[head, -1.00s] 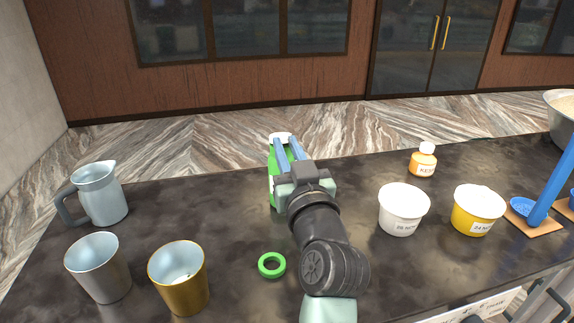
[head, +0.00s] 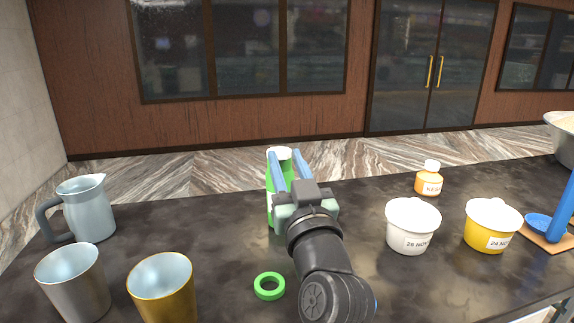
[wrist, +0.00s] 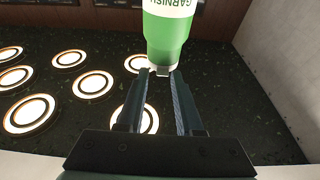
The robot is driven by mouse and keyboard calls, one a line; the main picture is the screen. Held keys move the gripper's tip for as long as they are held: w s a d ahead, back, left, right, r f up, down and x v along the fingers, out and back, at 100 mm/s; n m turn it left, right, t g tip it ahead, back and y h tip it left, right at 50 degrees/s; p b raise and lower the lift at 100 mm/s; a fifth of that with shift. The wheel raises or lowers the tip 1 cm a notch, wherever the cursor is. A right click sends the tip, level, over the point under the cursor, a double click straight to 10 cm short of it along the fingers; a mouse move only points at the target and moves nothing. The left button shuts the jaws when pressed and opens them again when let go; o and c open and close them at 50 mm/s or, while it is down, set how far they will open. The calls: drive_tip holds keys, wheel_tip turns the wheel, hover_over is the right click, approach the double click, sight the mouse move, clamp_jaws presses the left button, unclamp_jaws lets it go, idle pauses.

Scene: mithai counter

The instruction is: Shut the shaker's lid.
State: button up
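The shaker is a green bottle (head: 272,200) with a pale top, upright on the dark counter, partly hidden behind my gripper. In the wrist view the green shaker (wrist: 167,42) shows at the top with an upside-down "GARNISH" label. A small grey tab shows at its near end. I cannot tell clearly how the lid stands. My gripper (head: 287,154) has its two blue fingers apart and tilted up beside the shaker's upper part. In the wrist view the fingers of my gripper (wrist: 162,74) are spread with nothing between them, and the shaker lies just beyond the tips.
A green ring (head: 269,286) lies in front of the shaker. A jug (head: 88,212), a steel cup (head: 75,287) and a gold cup (head: 164,292) stand left. A white tub (head: 412,228), a yellow tub (head: 491,228) and an orange bottle (head: 428,182) stand right.

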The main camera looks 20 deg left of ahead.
drive_tip(key=shift+o, duration=0.7)
drive_tip(key=shift+f, duration=0.1)
drive_tip(key=shift+s, duration=0.1)
drive_tip(key=shift+s+d+f, duration=0.15)
drive_tip(key=shift+s+d, duration=0.1)
drive_tip(key=s+d+b, duration=0.4)
drive_tip(key=s+d, duration=0.3)
drive_tip(key=s, duration=0.4)
drive_tip(key=shift+s+d+f, duration=0.2)
drive_tip(key=shift+s+d, duration=0.15)
drive_tip(key=shift+d, duration=0.05)
drive_tip(key=s+d+r+m+t+h, duration=0.2)
drive_tip(key=d+r+t+h, duration=0.1)
drive_tip(key=r, duration=0.3)
drive_tip(key=s+d+r+m+t+h+p, duration=0.1)
drive_tip(key=s+d+r+m+t+h, duration=0.1)
drive_tip(key=r+h, duration=0.3)
drive_tip(key=s+d+r+m+t+h, duration=0.2)
drive_tip(key=s+d+r+t+h, duration=0.1)
drive_tip(key=r, duration=0.5)
drive_tip(key=shift+s+d+r+m+t+h, duration=0.3)
drive_tip(key=shift+d+t+h, duration=0.1)
drive_tip(key=shift+d+t, duration=0.35)
